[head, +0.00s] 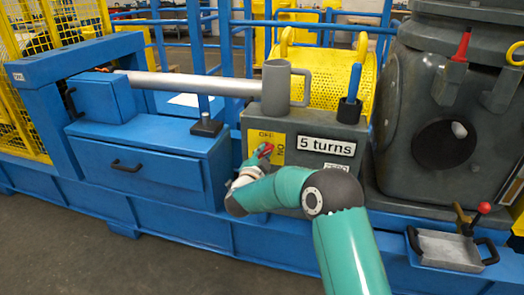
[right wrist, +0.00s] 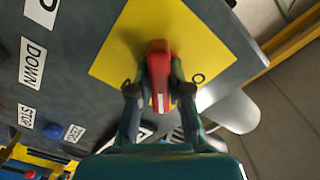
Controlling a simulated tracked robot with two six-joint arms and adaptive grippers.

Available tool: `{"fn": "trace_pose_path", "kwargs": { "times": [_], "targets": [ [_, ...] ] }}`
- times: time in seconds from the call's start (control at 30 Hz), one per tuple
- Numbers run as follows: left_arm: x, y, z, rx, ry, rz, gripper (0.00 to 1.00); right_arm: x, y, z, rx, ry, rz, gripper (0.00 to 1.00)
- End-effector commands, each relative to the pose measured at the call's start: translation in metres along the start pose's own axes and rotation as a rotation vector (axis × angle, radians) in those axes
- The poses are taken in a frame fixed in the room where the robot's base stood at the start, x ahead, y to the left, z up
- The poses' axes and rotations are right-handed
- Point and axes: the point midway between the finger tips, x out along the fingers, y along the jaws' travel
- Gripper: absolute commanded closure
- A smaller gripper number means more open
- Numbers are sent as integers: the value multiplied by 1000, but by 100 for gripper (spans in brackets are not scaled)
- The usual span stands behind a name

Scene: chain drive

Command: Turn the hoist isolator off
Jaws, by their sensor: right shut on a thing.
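The hoist isolator has a red handle (head: 264,150) on a yellow plate (head: 278,152) marked OFF and ON, on the front of a dark grey box (head: 312,135). In the right wrist view the red handle (right wrist: 158,75) stands out from the middle of the yellow plate (right wrist: 190,35). My right gripper (head: 252,165) reaches the handle from the front. In the right wrist view its fingers (right wrist: 157,88) are shut on the handle, one on each side. The gripper partly hides the handle and plate in the head view. My left gripper is not in view.
A grey mug-shaped part (head: 275,88) and a blue-handled tool (head: 350,95) stand on top of the box. A blue drawer cabinet (head: 135,150) is at left. A dark grey housing (head: 425,120) stands at right. A metal tray (head: 450,252) is at lower right.

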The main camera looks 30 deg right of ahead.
Motion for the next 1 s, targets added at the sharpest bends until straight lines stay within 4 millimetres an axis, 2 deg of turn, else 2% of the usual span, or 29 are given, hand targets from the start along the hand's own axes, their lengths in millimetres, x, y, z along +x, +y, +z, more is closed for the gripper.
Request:
{"fn": "trace_pose_path", "kwargs": {
  "times": [0.6,1.0],
  "targets": [
    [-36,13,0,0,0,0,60,2,0,-4,-575,3,6,100],
    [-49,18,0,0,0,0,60,2,2,-3,-819,2,8,100]
  ]
}}
